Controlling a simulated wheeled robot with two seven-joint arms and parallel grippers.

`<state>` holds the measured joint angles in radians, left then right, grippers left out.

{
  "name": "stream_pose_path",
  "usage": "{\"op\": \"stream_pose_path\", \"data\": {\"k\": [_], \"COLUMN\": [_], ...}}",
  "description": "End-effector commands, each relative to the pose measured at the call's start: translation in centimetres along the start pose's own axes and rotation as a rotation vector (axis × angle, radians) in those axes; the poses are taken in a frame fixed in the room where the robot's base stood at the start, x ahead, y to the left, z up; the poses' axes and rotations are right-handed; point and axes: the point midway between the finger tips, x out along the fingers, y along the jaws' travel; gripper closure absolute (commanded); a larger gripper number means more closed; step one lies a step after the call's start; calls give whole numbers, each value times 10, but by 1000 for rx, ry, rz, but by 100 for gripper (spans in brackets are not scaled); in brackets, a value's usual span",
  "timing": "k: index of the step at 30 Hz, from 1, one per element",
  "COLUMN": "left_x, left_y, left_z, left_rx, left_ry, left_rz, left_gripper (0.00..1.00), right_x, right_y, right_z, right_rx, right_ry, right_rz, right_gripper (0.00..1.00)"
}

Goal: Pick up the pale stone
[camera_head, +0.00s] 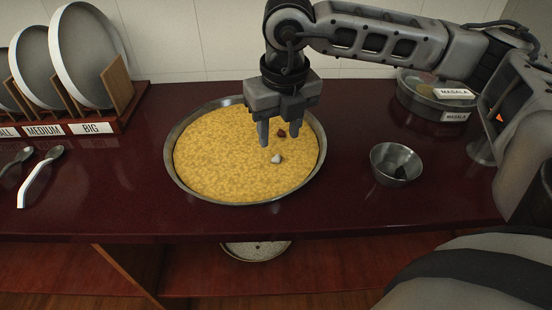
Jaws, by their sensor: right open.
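The pale stone (277,159) lies on yellow grain in a wide round metal pan (176,181), near the pan's middle. A dark red stone (281,133) lies a little behind it on the grain. My right gripper (278,137) points down over the pan, open, with its fingertips just behind the pale stone in the picture. Its exact height above the grain is hard to tell. Nothing shows between its fingers except the dark red stone seen beyond or between them. My left gripper is not in view.
A small metal bowl (396,163) with something dark in it stands right of the pan. A plate rack (90,126) and spoons (38,175) are at the left. The counter's front is clear.

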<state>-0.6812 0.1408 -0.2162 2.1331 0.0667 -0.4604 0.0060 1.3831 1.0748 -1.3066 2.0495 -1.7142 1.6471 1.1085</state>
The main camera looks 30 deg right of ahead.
Motion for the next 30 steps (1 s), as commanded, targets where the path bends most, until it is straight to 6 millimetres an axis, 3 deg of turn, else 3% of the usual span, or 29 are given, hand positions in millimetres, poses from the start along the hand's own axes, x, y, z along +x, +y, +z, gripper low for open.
{"op": "stream_pose_path", "data": {"k": [10, 18, 26, 27, 30], "left_x": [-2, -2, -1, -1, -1], "left_y": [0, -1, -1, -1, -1], "left_z": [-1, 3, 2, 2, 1], "left_rx": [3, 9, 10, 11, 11], "left_ry": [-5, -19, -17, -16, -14], "left_rz": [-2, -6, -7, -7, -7], "left_gripper": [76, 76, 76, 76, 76], "right_x": [31, 68, 72, 72, 72], "right_y": [-1, -2, -2, -2, -2], "right_z": [2, 6, 7, 7, 7], "right_rx": [-1, -2, -2, -2, -2], "right_ry": [2, 1, 0, 0, 0], "right_rz": [0, 1, 1, 1, 1], "right_gripper": [56, 56, 56, 59, 87]}}
